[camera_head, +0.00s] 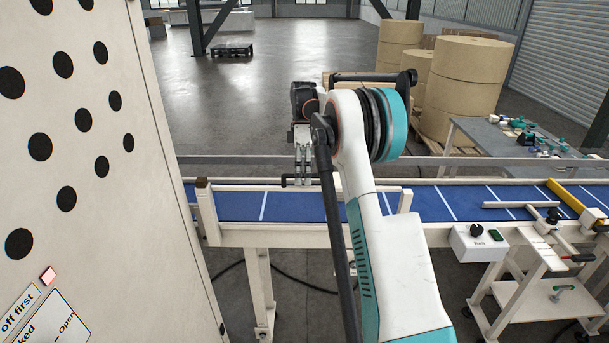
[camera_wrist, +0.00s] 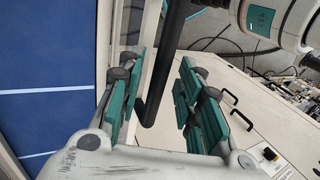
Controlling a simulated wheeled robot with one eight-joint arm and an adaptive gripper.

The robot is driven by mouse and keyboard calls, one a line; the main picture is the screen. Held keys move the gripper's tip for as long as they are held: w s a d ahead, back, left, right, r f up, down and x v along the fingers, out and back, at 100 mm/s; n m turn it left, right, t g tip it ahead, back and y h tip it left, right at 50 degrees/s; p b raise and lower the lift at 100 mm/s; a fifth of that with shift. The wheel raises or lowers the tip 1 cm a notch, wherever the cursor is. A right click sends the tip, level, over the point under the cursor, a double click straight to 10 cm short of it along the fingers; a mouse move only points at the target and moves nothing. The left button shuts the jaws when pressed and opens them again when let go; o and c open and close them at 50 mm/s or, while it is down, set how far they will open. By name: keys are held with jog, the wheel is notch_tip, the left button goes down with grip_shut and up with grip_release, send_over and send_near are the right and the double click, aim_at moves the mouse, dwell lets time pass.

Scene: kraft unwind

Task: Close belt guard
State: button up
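A low cream frame (camera_head: 250,188) with end posts, which looks like the belt guard, runs along the near side of the blue belt (camera_head: 235,207). My gripper (camera_head: 303,176) points down at this frame, with a small black bar at its fingertips. In the wrist view my gripper (camera_wrist: 158,68) has its teal-padded fingers spread. A black bar (camera_wrist: 153,100), apparently a handle beside a cream rail (camera_wrist: 155,45), lies between them with gaps visible. I cannot tell whether either finger touches it. My arm hides part of the frame.
A white cabinet (camera_head: 110,170) with black holes stands close on the left. A control box (camera_head: 480,241) hangs on the conveyor's near side at right. A yellow bar (camera_head: 573,200) crosses the belt's right end. Kraft rolls (camera_head: 465,85) and a grey tool table (camera_head: 490,138) stand behind.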

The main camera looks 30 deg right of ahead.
jog(key=v, duration=1.2)
dwell(0.6)
jog(key=s+a+r+m+t+h+b, duration=0.25)
jog(key=a+b, duration=0.25)
jog(key=a, duration=0.5)
jog(key=s+a+f+m+t+b, duration=0.1)
jog(key=s+a+m+t+b, duration=0.25)
jog(key=s+a, duration=0.6)
jog(key=s+a+f+m+t+b, duration=0.2)
jog(key=s+a+f+b, duration=0.2)
jog(key=s+f, duration=0.7)
jog(key=s+a+f+m+t+b, duration=0.3)
jog(key=s+a+f+b, duration=0.1)
jog(key=s+f, duration=0.8)
jog(key=shift+s+a, duration=0.2)
jog(key=shift+a, duration=0.2)
